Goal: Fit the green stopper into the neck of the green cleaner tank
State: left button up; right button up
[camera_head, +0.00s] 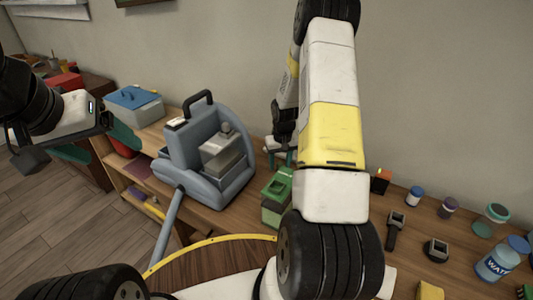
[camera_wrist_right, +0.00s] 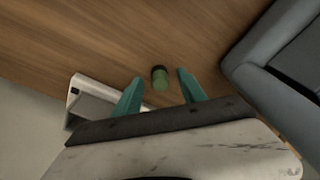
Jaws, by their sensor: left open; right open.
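The green stopper (camera_wrist_right: 160,78) is a small green cylinder with a dark end, on the wooden top in the right wrist view. The teal fingers of my right gripper (camera_wrist_right: 159,74) are open on either side of it, with gaps showing. In the head view my right gripper (camera_head: 281,156) is low over the table behind my arm, and I cannot make out the stopper there. A green tank (camera_head: 274,208), likely the cleaner tank, stands in front of that gripper; my arm partly covers it and its neck is unclear. My left gripper (camera_head: 98,148) is open and empty at the left.
A blue-grey cleaner machine (camera_head: 205,160) with a hose stands left of the tank. A blue-lidded box (camera_head: 135,104) is behind it. A water bottle (camera_head: 502,258), jars and small tools stand at the right. My right arm crosses the middle of the view.

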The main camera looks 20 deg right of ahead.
grip_shut()
